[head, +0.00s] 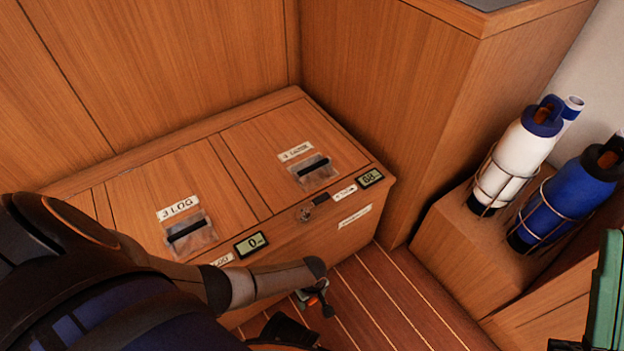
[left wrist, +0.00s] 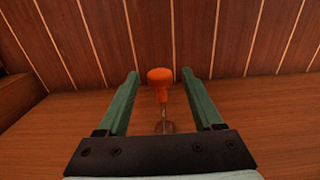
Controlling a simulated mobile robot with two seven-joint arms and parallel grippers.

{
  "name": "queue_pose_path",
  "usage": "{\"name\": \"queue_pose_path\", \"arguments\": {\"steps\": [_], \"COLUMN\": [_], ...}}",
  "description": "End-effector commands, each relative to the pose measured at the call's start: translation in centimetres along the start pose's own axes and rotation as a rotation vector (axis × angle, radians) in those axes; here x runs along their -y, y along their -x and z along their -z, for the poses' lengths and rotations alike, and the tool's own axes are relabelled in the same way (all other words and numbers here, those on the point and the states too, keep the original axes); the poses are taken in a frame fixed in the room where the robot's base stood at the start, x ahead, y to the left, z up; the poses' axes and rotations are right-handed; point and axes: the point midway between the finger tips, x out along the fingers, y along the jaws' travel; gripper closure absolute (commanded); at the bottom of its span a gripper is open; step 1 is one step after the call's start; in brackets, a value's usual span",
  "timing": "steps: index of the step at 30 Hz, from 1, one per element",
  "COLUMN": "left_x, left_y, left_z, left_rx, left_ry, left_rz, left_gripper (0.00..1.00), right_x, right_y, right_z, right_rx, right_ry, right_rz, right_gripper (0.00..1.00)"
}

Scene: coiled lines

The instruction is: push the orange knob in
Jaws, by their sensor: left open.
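The orange knob (left wrist: 160,77) stands on a thin metal stem from the wooden front of the locker, seen in the left wrist view. My left gripper (head: 314,298) is open in front of the locker, low down. Its two green fingers lie on either side of the knob in the wrist view, with a gap on each side. In the head view my left arm and hand hide most of the knob; only a small orange patch shows by the fingers. A green finger-like part at the right edge appears to be my right gripper (head: 605,290), largely cut off.
The wooden locker (head: 230,150) has two lids with recessed latches, labels and small displays (head: 251,244). A white bottle (head: 517,155) and a blue bottle (head: 565,198) stand in wire holders at right. Striped floor (head: 385,300) lies open between.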

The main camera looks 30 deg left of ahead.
Motion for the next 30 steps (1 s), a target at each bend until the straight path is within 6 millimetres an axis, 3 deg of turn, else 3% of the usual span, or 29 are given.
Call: {"name": "queue_pose_path", "arguments": {"steps": [8,25,30], "left_x": [-0.02,0.02,0.03], "left_y": [-0.02,-0.03,-0.04], "left_z": [-0.01,0.0,0.01], "left_rx": [0.0,0.0,0.0], "left_ry": [0.0,0.0,0.0], "left_rz": [0.0,0.0,0.001], "left_gripper": [0.33,0.98,1.0], "right_x": [0.03,0.02,0.02], "right_y": [0.0,-0.02,-0.02], "right_z": [-0.02,-0.02,-0.02], "right_rx": [0.001,0.001,0.001], "right_ry": [-0.001,-0.004,-0.004], "right_rz": [-0.001,-0.005,-0.005], "right_gripper": [1.0,1.0,1.0]}}
